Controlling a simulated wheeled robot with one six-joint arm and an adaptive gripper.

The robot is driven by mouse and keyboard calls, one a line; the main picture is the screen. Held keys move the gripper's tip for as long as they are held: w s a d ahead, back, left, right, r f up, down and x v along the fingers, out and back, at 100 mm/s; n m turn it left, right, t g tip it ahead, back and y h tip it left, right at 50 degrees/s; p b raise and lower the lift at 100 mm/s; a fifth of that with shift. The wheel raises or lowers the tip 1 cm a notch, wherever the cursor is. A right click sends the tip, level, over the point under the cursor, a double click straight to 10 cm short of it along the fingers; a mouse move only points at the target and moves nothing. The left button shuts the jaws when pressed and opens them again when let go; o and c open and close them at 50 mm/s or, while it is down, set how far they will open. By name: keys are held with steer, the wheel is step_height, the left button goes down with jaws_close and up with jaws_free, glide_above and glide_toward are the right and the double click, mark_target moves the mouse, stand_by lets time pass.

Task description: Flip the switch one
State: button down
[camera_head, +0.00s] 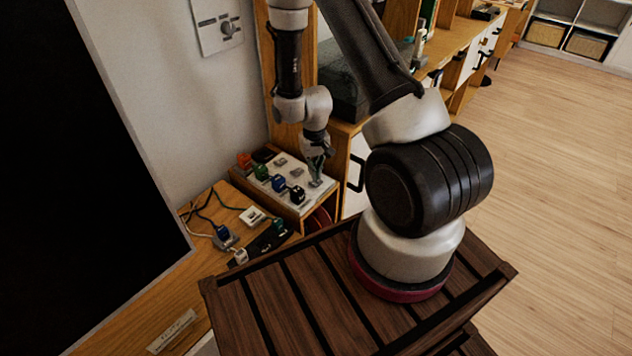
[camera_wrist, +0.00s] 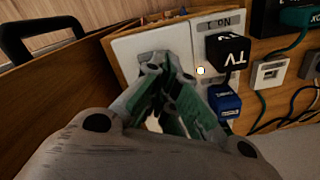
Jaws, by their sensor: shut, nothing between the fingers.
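A white-topped power strip box (camera_head: 270,193) stands on the wooden bench, with coloured plugs along it and small grey switches beside some of them. My gripper (camera_head: 318,165) points down at its near right end. In the wrist view my gripper (camera_wrist: 167,68) has its fingertips together over the white panel (camera_wrist: 130,50), holding nothing. The fingers hide whatever switch lies beneath them, so I cannot tell its position or whether they touch it. A black plug marked TV (camera_wrist: 228,50) and a blue plug (camera_wrist: 224,101) sit just right of the fingers.
A wall panel with a knob (camera_head: 229,27) hangs above. A white socket (camera_head: 252,216) and loose cables lie left of the box. A black handle (camera_wrist: 40,38) is at the wrist view's upper left. A large black screen (camera_head: 75,160) fills the left. The wooden floor (camera_head: 555,190) at right is clear.

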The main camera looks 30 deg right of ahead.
mark_target(314, 183)
steer(key=shift+f, duration=1.65)
stand_by(0.5)
steer(key=shift+r, duration=3.5)
steer(key=s+g, duration=0.2)
steer(key=s, duration=0.3)
steer(key=s+r+t, duration=0.2)
steer(key=s+r, duration=0.4)
steer(key=r, duration=0.7)
steer(key=s+r+n+t, duration=0.1)
steer(key=s+r, duration=0.4)
steer(key=r, duration=0.8)
steer(key=s+d+r+t, duration=0.1)
steer(key=s+r+t, duration=0.2)
steer(key=r, duration=1)
steer(key=s, duration=0.3)
steer(key=shift+s+n, duration=0.3)
